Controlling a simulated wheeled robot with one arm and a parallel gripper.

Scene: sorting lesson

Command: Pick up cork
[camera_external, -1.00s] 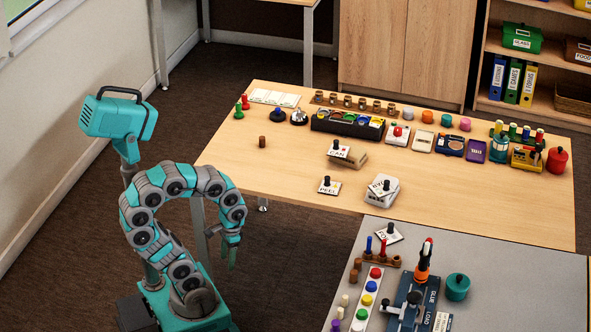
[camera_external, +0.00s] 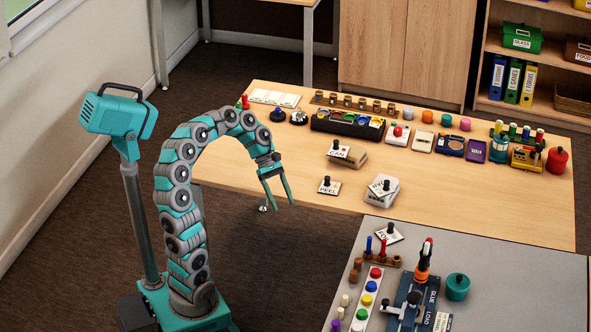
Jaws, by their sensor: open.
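My gripper (camera_external: 280,205) is open and empty, with its two green fingers apart and pointing down. In the picture it overlaps the front edge of the wooden table (camera_external: 240,165), left of the PEEL card (camera_external: 329,187). The small dark brown cylinder that stood alone on the left part of the table, which looks like the cork, is now hidden behind my arm. Similar brown pieces (camera_external: 347,101) stand in a row at the back of the table, too small to tell their material.
The CAN card block (camera_external: 347,154) and a stacked white block (camera_external: 382,190) stand right of my gripper. A black tray of coloured discs (camera_external: 347,124) lies behind. A grey table (camera_external: 520,285) with pegs and a clamp stands front right. The wooden table's right front is clear.

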